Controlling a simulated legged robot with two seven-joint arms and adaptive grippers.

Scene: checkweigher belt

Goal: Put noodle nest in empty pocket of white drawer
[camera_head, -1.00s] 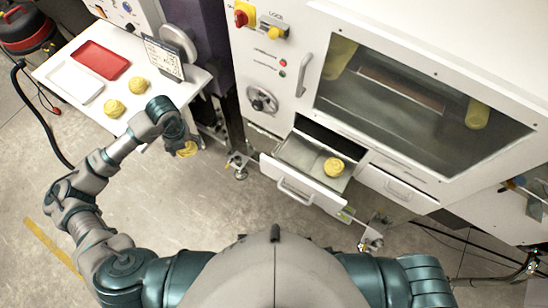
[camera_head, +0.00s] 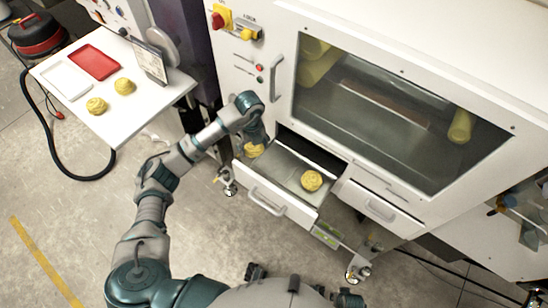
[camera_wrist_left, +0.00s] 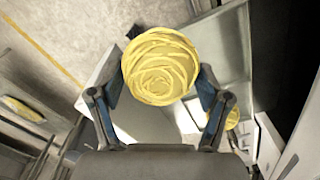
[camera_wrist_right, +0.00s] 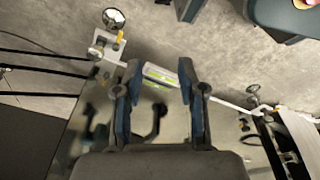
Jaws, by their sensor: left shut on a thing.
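My left gripper (camera_head: 255,143) is shut on a yellow noodle nest (camera_head: 254,151) and holds it at the left end of the open white drawer (camera_head: 240,172). The left wrist view shows this nest (camera_wrist_left: 160,66) between the two fingers. Another noodle nest (camera_head: 311,181) lies in the right part of the drawer. The drawer's left part is partly hidden by my gripper and the held nest. My right gripper (camera_wrist_right: 158,80) is open and empty in the right wrist view, above the floor near a machine foot.
A white table (camera_head: 140,112) at the left bears two more noodle nests (camera_head: 96,106), a red tray (camera_head: 94,63), a white tray (camera_head: 66,81) and a display. The drawer front has a handle (camera_head: 267,201). A shut drawer (camera_head: 378,207) is to its right. The machine's windowed front rises behind.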

